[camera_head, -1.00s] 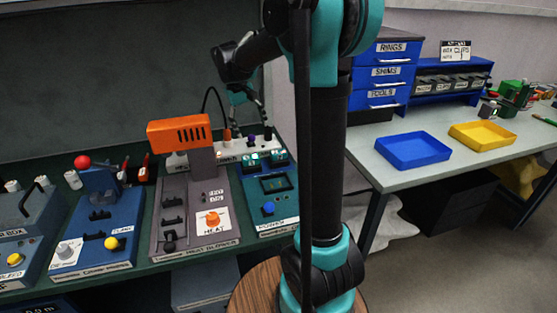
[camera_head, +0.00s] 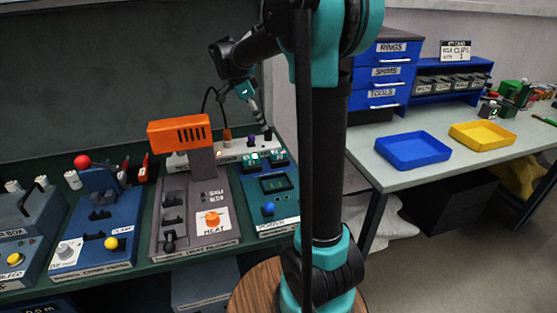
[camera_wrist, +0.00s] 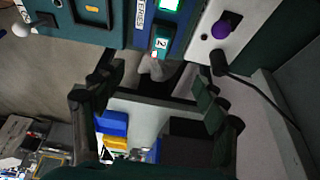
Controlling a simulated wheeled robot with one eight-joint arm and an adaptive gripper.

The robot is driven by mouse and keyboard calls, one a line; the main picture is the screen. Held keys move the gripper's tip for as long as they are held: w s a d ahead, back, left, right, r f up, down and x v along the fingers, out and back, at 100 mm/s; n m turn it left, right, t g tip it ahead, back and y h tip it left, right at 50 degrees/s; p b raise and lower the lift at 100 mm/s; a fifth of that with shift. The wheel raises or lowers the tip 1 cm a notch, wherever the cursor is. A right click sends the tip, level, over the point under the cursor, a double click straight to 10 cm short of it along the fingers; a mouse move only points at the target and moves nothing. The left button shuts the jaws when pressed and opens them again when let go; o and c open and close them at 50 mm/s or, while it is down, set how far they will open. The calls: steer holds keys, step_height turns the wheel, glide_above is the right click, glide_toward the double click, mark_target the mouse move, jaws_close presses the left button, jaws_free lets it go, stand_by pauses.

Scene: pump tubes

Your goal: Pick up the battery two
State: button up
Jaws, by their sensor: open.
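The teal block marked 2, which looks like battery two (camera_wrist: 161,44), shows at top centre of the wrist view, beside a lit green display (camera_wrist: 169,5). In the head view, small teal blocks with lit green faces stand at the back of the blue-green device, and battery two appears to be the right one (camera_head: 278,157). My gripper (camera_wrist: 160,80) is open and empty, with a finger on each side below the block in the wrist view. In the head view my gripper (camera_head: 263,122) hangs above the back of that device, apart from the blocks.
A white strip with knobs (camera_head: 232,142) runs behind the device. The heat blower (camera_head: 180,133) stands left, with a clamp unit (camera_head: 95,215) beyond it. The right table holds a blue tray (camera_head: 412,147), a yellow tray (camera_head: 482,136) and drawers (camera_head: 385,72).

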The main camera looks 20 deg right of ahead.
mark_target(278, 152)
steer(key=x, duration=1.2)
steer(key=shift+d, duration=0.1)
steer(key=shift+x, duration=2.65)
steer(key=shift+w+d, duration=0.1)
steer(key=shift+d, duration=0.05)
steer(key=shift+c, duration=0.6)
steer(key=shift+r, duration=0.1)
steer(key=c, duration=1.4)
